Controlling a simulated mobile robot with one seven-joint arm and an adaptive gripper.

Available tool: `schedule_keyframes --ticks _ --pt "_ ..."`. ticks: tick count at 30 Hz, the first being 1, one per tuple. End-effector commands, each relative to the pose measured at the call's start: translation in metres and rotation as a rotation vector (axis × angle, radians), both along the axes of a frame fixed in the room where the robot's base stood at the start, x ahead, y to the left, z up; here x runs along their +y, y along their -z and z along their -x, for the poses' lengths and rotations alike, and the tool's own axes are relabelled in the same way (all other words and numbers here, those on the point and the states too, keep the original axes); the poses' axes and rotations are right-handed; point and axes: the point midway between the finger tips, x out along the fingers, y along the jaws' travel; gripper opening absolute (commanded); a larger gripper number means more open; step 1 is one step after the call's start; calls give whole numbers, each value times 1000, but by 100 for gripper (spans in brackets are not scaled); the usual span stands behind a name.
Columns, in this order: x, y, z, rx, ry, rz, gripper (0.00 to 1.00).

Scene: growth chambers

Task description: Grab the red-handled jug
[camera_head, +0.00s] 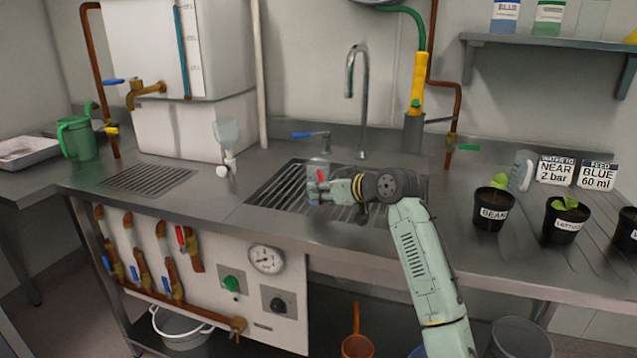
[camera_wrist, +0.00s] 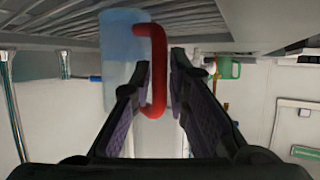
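The red-handled jug (camera_head: 314,165) is small and clear and stands on the slatted rack over the sink. Its red handle (camera_head: 321,176) faces my gripper (camera_head: 325,188), which reaches in level from the right. In the wrist view, which looks upside down, the jug (camera_wrist: 118,70) is bluish in part, and its red handle (camera_wrist: 156,70) lies between the fingertips of my gripper (camera_wrist: 160,72). The fingers look open, with a narrow gap beside the handle. Whether a finger touches it is hard to tell.
The slatted rack (camera_head: 270,193) lies under the jug. A tap (camera_head: 358,95) rises behind it, and a blue-levered valve (camera_head: 310,136) is close behind. Potted plants (camera_head: 492,208) stand on the right. A green jug (camera_head: 78,139) is at the far left.

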Motion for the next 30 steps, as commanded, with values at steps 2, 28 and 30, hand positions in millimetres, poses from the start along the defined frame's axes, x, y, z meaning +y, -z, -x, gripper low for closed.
schedule_keyframes --ticks 2,28,30 --pt "1 0 -1 -1 1 0 16" --pt "0 0 -1 -1 1 0 0" --pt "0 -1 -1 -3 1 -1 0"
